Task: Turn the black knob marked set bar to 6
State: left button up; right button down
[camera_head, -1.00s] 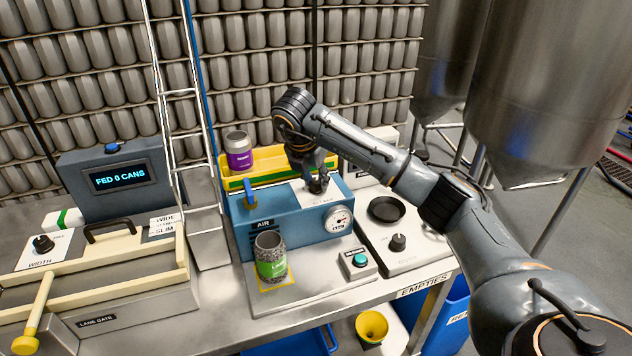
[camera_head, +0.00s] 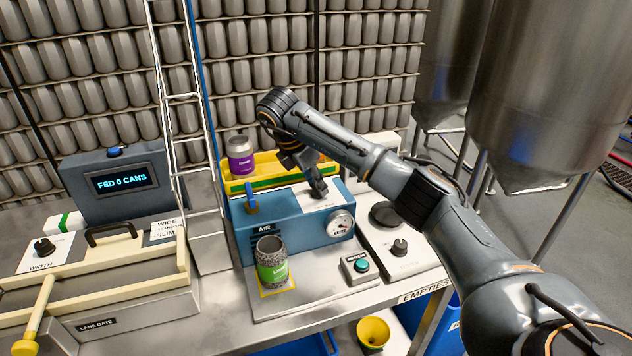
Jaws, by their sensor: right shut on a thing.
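My right gripper (camera_head: 319,188) reaches down onto the white plate (camera_head: 336,194) on top of the blue box marked AIR (camera_head: 280,231). It is shut around the knob there, which the fingers hide, and the arm covers much of the plate. The knob's marking and scale cannot be read. A round gauge (camera_head: 340,224) is on the front of the blue box; its reading is too small to tell. My left gripper is not in view.
A blue-handled lever (camera_head: 251,199) stands at the box's left. A green-labelled can (camera_head: 271,264) stands in front, with a green button (camera_head: 362,266) to its right. A purple-labelled can (camera_head: 240,155) is in the yellow tray (camera_head: 238,186) behind. Another black knob (camera_head: 399,247) is at right.

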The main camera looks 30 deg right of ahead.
dwell(0.3)
jog(key=c, duration=1)
grip_release()
jog(key=shift+c, duration=0.2)
jog(key=v, duration=1.2)
jog(key=shift+d+f, duration=0.1)
